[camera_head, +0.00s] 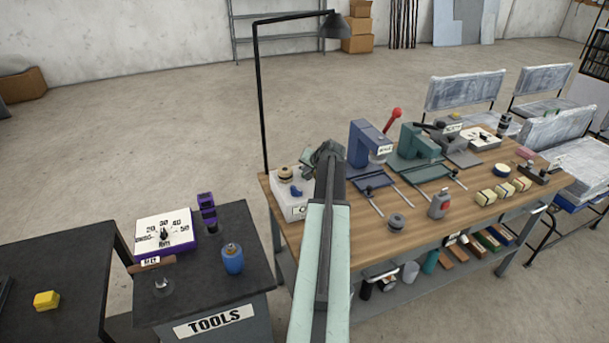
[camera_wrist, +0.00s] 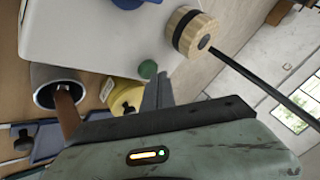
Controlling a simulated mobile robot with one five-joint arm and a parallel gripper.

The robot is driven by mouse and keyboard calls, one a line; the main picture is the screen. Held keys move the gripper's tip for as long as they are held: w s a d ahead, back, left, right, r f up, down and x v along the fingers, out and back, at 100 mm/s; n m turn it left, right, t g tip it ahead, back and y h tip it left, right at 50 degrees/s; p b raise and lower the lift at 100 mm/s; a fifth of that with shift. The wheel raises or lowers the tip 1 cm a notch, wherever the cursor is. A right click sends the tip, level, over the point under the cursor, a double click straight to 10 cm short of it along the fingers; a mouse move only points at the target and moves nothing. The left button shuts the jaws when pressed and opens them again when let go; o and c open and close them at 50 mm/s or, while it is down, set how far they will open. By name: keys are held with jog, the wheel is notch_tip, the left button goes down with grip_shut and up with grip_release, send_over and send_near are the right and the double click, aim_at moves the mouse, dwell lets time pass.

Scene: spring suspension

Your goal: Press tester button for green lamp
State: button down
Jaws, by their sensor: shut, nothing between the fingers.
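The tester is a white box (camera_head: 291,208) at the left end of the wooden bench in the head view; its pale face (camera_wrist: 100,35) fills the upper part of the wrist view. It carries a wooden knob with a black band (camera_wrist: 192,32) and a blue knob (camera_head: 296,191). A small round green piece (camera_wrist: 148,69) sits at the box's edge; I cannot tell if it is lamp or button. My gripper (camera_wrist: 157,78) is shut and empty, its tips very close to the green piece; contact is unclear. In the head view my gripper (camera_head: 325,155) is partly hidden by my arm.
A blue press (camera_head: 363,140) and a green press (camera_head: 414,145) stand right of the tester on the wooden bench. A black lamp post (camera_head: 260,100) rises behind the tester. A dark tool cart (camera_head: 250,265) stands to the left. Open floor lies behind the bench.

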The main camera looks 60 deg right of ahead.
jog(key=shift+f, duration=0.3)
dwell(0.5)
jog(key=shift+r+p, duration=0.7)
jog(key=shift+r, duration=0.25)
notch_tip(320, 180, up, 5)
jog(key=p, duration=0.5)
jog(key=shift+r, duration=0.1)
